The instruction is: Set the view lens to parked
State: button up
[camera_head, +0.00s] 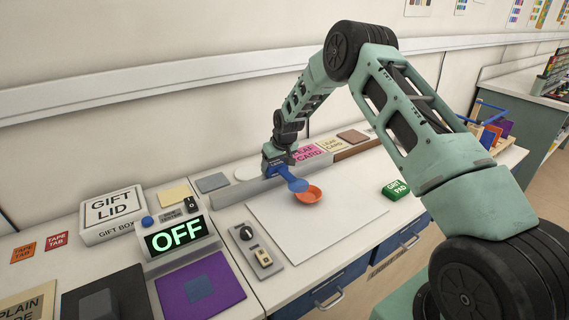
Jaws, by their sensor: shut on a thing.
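My gripper (279,164) is shut on a blue piece with a round, flat end (298,186). The round end hangs over the left part of a small orange bowl (310,196); I cannot tell whether they touch. The bowl sits at the back of a pale board (320,230). No label marks a view lens, and I cannot tell for sure that the blue piece is it. A tester box with a green OFF display (177,236) stands to the left. A grey panel (256,248) with a black knob and a pale switch lies between box and board.
A low ledge with a pink card (308,152) and other cards runs behind my gripper. A green grit pad (396,190) lies right of the board. A white gift box lid (113,210) and purple mat (224,276) are at left. The board's front is clear.

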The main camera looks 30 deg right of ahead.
jog(key=a+b, duration=0.1)
jog(key=a, duration=0.4)
jog(key=a+b, duration=0.1)
jog(key=a, duration=0.4)
jog(key=a+b, duration=0.1)
jog(key=a, duration=0.5)
jog(key=shift+s+a+b, duration=0.1)
jog(key=shift+s+b, duration=0.15)
jog(key=shift+b, duration=0.05)
jog(key=o, duration=1.4)
jog(key=shift+r, duration=0.1)
jog(key=b+v, duration=0.3)
jog(key=v, duration=1.4)
jog(key=shift+s, duration=0.15)
